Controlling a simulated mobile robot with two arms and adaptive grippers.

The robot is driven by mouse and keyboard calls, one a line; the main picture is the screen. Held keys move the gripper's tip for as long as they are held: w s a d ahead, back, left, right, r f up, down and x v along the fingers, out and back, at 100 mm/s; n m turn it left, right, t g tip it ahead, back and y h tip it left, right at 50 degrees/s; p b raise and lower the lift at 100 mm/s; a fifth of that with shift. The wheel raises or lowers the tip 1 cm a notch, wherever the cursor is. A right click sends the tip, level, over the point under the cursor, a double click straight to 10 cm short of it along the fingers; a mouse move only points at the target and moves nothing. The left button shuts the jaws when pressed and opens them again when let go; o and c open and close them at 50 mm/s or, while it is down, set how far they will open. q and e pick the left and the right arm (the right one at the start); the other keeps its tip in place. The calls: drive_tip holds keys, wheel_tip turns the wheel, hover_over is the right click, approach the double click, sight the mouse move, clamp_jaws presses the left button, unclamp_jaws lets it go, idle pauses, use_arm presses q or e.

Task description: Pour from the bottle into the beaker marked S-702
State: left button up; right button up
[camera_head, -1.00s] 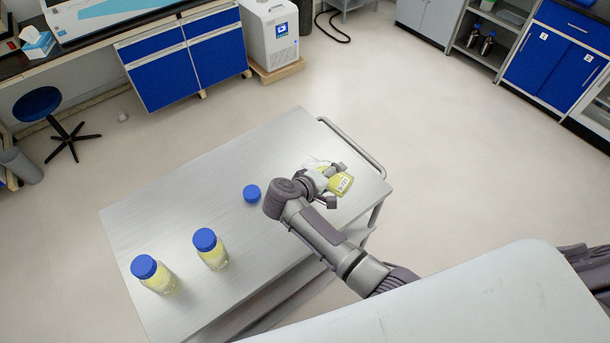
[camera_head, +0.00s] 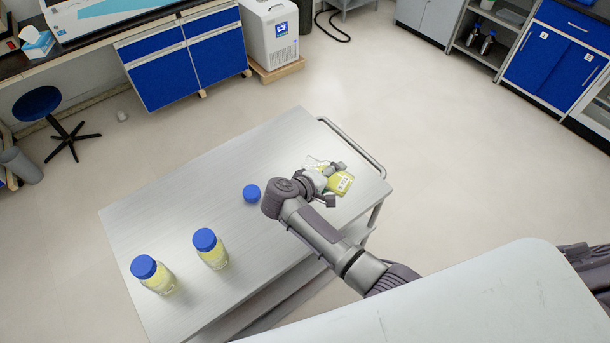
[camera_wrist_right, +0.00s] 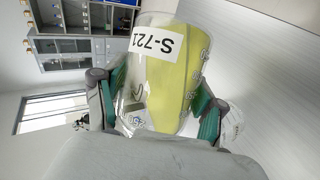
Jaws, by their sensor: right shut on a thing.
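My right gripper (camera_head: 332,185) is shut on a clear bottle (camera_head: 341,181) of yellow liquid, over the right end of the metal cart. In the right wrist view the bottle (camera_wrist_right: 165,75) sits between the fingers (camera_wrist_right: 153,105) with a label reading S-721. The liquid lies along one side of it, so the bottle is strongly tilted. A clear glass shape (camera_wrist_right: 232,124) shows partly behind a finger in the right wrist view; it may be the beaker, but I cannot read S-702 anywhere. My left gripper is not in view.
A blue cap (camera_head: 252,193) lies on the cart (camera_head: 190,200) left of my right gripper. Two blue-capped bottles of yellow liquid, one (camera_head: 212,252) and another (camera_head: 152,274), stand at its left end. The cart's far middle is bare.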

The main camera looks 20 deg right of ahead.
drive_tip(key=shift+s+n+h, duration=0.1)
drive_tip(key=shift+n+h, duration=0.2)
drive_tip(key=shift+h, duration=0.1)
idle(1.2)
drive_tip(key=shift+f+n+g+h, duration=0.1)
drive_tip(key=shift+n+g+h, duration=0.3)
drive_tip(key=shift+n+g, duration=0.1)
idle(2.5)
idle(0.7)
